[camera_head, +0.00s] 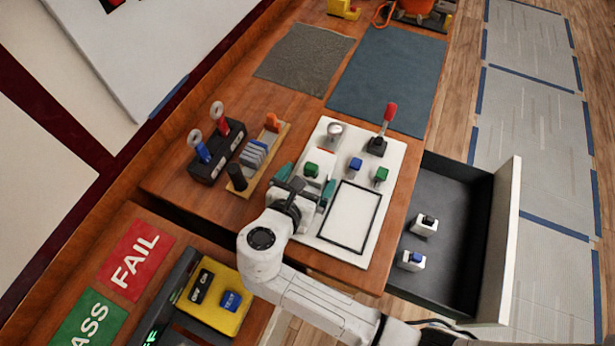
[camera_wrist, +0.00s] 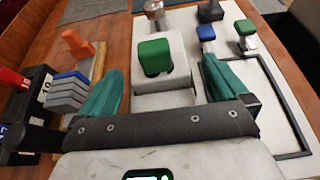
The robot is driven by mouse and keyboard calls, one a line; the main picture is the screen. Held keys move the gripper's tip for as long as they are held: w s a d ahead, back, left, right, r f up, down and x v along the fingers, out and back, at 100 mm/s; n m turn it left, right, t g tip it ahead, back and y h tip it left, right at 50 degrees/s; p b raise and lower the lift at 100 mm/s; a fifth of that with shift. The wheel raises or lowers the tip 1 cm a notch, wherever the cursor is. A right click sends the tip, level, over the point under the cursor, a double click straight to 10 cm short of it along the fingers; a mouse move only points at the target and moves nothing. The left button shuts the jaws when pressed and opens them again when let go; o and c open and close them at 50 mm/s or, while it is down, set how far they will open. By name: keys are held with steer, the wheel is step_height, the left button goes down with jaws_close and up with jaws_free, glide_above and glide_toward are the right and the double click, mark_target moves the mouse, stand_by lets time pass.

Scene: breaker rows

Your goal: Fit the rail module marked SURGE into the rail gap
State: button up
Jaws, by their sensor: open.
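My gripper (camera_head: 305,184) is open over the white panel. Its teal fingers stand apart on either side of a white block with a green top (camera_wrist: 153,57), not visibly touching it. A wooden rail base (camera_head: 238,187) carries several grey-blue modules (camera_head: 254,154), an orange piece and a black end; it also shows left of my gripper in the wrist view (camera_wrist: 98,62). I cannot make out the rail gap. I can read no SURGE mark.
The white panel (camera_head: 335,255) also bears a red lever (camera_head: 389,113), a blue switch (camera_head: 355,165) and a green switch (camera_head: 381,175). A black two-lever block (camera_head: 215,155) stands left of the rail. The open drawer (camera_head: 455,185) juts out right. Mats at the back are clear.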

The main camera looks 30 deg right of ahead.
steer(key=b+v, duration=0.1)
steer(key=v, duration=0.9)
steer(key=shift+s+a, duration=0.15)
steer(key=shift+a, duration=0.1)
